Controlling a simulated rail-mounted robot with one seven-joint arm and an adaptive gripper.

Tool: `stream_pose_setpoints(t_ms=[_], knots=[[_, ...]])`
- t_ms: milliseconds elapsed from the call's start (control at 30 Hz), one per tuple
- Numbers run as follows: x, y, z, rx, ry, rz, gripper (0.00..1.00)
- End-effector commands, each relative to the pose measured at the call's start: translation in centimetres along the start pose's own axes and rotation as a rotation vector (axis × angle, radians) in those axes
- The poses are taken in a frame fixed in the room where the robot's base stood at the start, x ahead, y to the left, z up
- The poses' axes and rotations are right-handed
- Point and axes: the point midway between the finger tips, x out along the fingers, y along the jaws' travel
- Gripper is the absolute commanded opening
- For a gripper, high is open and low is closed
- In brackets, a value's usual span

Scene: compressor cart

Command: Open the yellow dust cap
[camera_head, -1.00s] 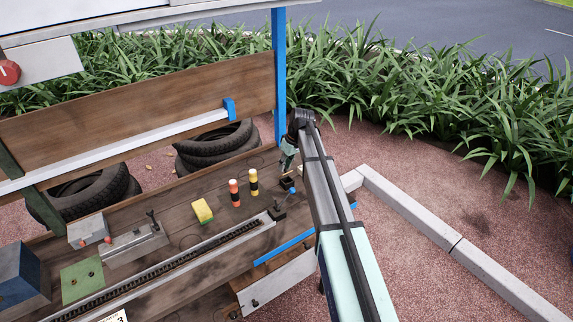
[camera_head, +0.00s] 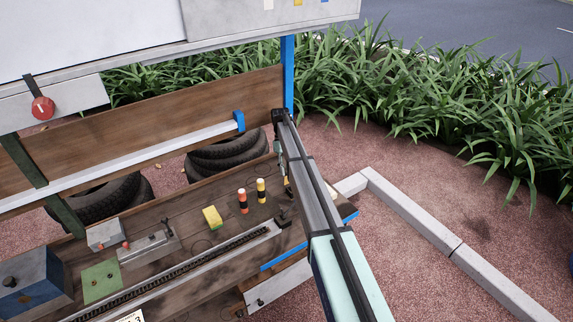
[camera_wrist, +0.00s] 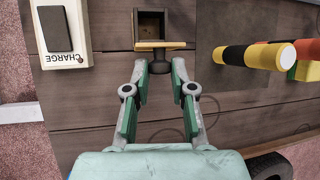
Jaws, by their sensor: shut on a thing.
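The yellow dust cap (camera_wrist: 171,45) shows nearly edge-on in the wrist view, as a thin yellow bar at the near edge of a small dark box-shaped socket (camera_wrist: 150,22). The socket's hollow inside is visible, so the cap stands swung away from its mouth. My gripper (camera_wrist: 160,64) is shut on a small dark knob (camera_wrist: 160,67) on the near side of the cap, with one fingertip on each side. In the head view my arm covers the cap and socket, and my fingers are mostly hidden.
A CHARGE switch plate (camera_wrist: 62,32) lies left of the socket in the wrist view. Striped posts (camera_wrist: 255,55) stand to the right, also seen in the head view (camera_head: 243,200). A yellow block (camera_head: 212,218) and a blue upright (camera_head: 287,75) are near my arm.

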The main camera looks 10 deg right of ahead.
Motion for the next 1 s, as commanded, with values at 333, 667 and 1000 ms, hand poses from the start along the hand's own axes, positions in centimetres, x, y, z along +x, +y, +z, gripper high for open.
stream_pose_setpoints(t_ms=[333,667,1000], knots=[[0.11,0.01,-0.34,0.008,-0.044,-0.006,0.00],[0.25,0.02,-0.36,0.008,-0.044,-0.006,0.00],[0.15,0.04,-0.34,0.008,-0.044,-0.005,0.49]])
